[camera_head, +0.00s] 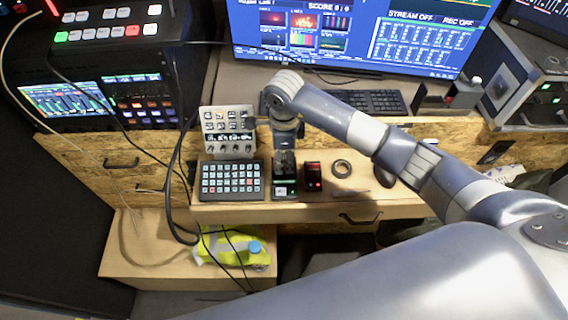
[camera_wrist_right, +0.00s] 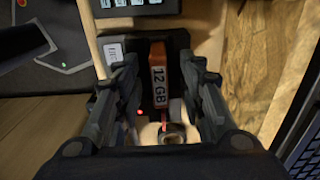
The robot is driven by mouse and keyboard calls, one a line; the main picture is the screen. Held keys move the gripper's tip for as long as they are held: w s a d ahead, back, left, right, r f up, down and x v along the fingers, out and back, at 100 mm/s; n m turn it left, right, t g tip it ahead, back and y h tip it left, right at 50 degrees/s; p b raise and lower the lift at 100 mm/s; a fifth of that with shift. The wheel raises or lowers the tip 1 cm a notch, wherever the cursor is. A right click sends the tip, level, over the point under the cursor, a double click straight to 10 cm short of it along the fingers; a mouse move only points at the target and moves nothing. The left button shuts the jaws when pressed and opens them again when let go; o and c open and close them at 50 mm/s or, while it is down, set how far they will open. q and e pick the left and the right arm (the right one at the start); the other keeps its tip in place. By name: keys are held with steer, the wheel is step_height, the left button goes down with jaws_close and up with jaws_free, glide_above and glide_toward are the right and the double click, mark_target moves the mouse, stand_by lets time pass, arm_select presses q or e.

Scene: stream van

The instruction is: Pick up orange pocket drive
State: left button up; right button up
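The orange pocket drive (camera_wrist_right: 158,75), marked "12 GB", lies between the two fingers of my right gripper (camera_wrist_right: 162,90) in the right wrist view. Dark gaps show on both sides of the drive, so the fingers are open around it and do not appear to touch it. In the head view my right gripper (camera_head: 285,163) points down at the desk, just right of the button pad, and hides the drive. My left gripper is not in view.
A dark item with a green label (camera_head: 285,189) is just in front of the gripper. A black-and-red device (camera_head: 313,177) and a tape roll (camera_head: 342,168) are to its right. The button pad (camera_head: 231,180) is at left, the keyboard (camera_head: 368,102) behind.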

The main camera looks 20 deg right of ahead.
steer(key=shift+c, duration=0.6)
jaws_close()
